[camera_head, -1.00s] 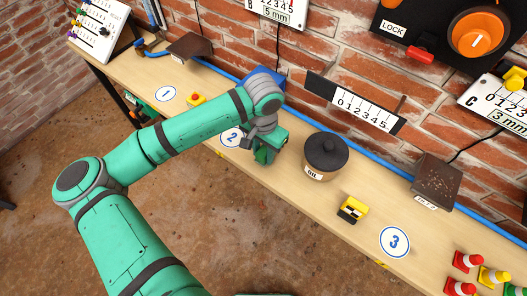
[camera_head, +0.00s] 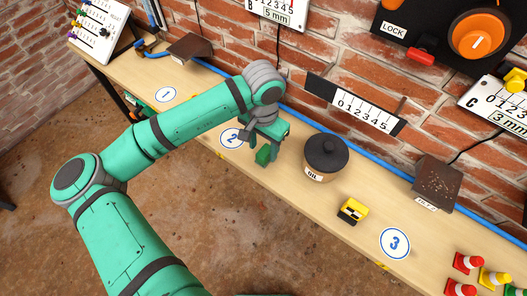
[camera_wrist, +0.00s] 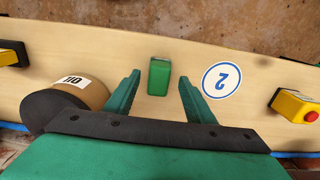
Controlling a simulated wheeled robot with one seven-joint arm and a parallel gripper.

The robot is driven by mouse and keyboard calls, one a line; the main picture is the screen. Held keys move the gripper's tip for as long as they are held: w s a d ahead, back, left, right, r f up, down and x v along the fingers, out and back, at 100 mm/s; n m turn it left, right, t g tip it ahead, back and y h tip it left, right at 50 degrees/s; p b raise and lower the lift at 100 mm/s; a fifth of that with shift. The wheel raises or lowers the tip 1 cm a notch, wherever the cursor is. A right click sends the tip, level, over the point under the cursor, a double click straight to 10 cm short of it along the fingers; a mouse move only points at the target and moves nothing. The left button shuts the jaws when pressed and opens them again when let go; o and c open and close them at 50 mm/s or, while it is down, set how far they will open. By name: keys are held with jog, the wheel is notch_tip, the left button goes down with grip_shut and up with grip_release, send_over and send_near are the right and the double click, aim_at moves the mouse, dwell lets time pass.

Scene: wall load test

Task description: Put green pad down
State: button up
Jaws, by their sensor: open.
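The green pad (camera_wrist: 159,77) stands on the wooden bench, left of the round 2 label (camera_wrist: 222,80) in the wrist view. In the head view the pad (camera_head: 264,155) shows near the bench's front edge, below my gripper (camera_head: 270,139). In the wrist view my gripper (camera_wrist: 159,86) is open, with one finger on each side of the pad and gaps between. The fingers are apart from the pad and set back toward the wall.
A brown OIL pot with a dark lid (camera_head: 325,157) stands close to the right of my gripper. A yellow and black block (camera_head: 353,210) lies farther right. A yellow block with a red button (camera_wrist: 297,106) shows in the wrist view. The brick wall is behind.

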aim_at(264, 152)
notch_tip(264, 152, up, 8)
jog(key=shift+s+r, duration=0.15)
jog(key=shift+r, duration=0.1)
dwell(0.6)
